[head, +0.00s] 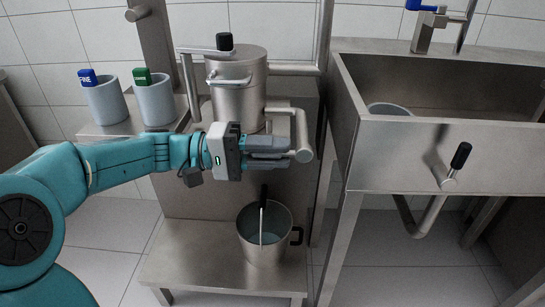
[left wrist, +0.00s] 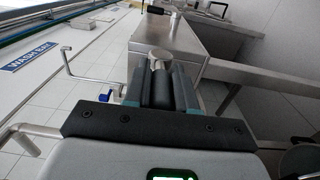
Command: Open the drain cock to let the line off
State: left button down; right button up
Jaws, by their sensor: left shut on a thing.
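My left gripper (head: 286,155) is shut in front of the steel separator (head: 238,92), at the lower end of its bent side pipe (head: 302,130). A steel bucket (head: 250,242) stands below the fingers on the low stand. A thin rod with a black grip (head: 264,197) shows at the bucket. My right gripper is out of view.
Two grey cups, one with a blue tag (head: 107,102) and one with a green tag (head: 155,100), stand on the shelf at left. A steel sink (head: 400,155) with a black-gripped lever (head: 460,158) on its front stands at right. White tiled floor lies open at left.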

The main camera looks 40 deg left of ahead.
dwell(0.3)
pick_arm(q)
jog(key=c, duration=1)
grip_release()
jog(key=p+v, duration=0.4)
jog(key=v, duration=1.2)
jog(key=shift+a, duration=0.15)
jog(key=shift+f, duration=0.1)
